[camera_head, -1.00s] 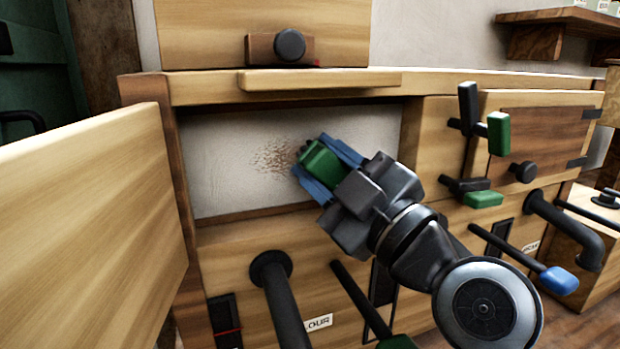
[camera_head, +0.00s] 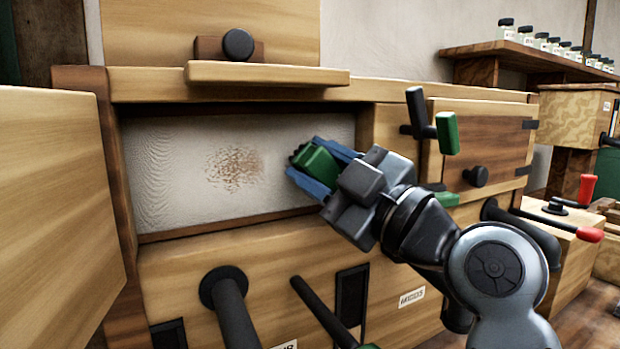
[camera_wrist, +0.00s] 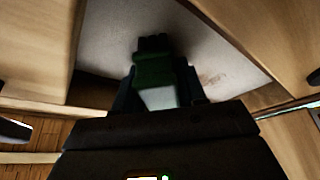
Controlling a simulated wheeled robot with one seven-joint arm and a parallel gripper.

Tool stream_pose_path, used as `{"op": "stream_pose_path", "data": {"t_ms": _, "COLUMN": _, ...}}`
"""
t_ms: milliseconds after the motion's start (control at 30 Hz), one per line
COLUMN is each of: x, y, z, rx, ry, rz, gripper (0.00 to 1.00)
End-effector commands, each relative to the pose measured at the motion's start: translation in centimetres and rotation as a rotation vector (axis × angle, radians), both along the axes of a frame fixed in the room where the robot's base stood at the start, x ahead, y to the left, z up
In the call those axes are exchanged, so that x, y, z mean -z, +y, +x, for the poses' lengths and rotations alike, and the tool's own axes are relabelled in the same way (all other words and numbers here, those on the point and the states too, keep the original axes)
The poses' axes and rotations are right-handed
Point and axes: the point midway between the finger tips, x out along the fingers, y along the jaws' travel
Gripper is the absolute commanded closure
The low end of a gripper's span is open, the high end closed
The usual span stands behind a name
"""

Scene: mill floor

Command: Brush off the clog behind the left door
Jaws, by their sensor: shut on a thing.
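The left door (camera_head: 60,190) stands open and shows a pale screen (camera_head: 165,150) in a wooden frame. The clog (camera_head: 236,167) is a patch of brown specks near the screen's middle. It also shows as a faint brown smear in the wrist view (camera_wrist: 212,78). My gripper (camera_head: 310,167) is shut on a green brush (camera_head: 321,164) with dark bristles, which also shows in the wrist view (camera_wrist: 153,68). The brush is right of the clog, in front of the screen's right part. Whether the bristles touch the screen, I cannot tell.
The right door (camera_head: 490,150) is shut, with a green-ended handle (camera_head: 446,132) beside it. A ledge (camera_head: 265,76) juts out above the opening. A dark pipe (camera_head: 230,305) and a lever (camera_head: 322,310) stick out below. A shelf of jars (camera_head: 520,50) is at the upper right.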

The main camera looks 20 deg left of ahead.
Motion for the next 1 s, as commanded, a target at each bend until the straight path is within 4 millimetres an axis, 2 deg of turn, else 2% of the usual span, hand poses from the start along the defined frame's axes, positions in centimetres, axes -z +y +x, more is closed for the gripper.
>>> {"op": "stream_pose_path", "data": {"t_ms": 233, "x": 0.1, "y": -0.1, "z": -0.1, "rx": 0.004, "ry": 0.001, "rz": -0.002, "gripper": 0.88}}
{"op": "stream_pose_path", "data": {"t_ms": 633, "x": 0.1, "y": 1.7, "z": -2.5, "rx": 0.002, "ry": 0.001, "rz": -0.002, "gripper": 0.88}}
{"op": "stream_pose_path", "data": {"t_ms": 1000, "x": 0.1, "y": 2.8, "z": -3.6, "rx": 0.004, "ry": 0.000, "rz": 0.000, "gripper": 0.88}}
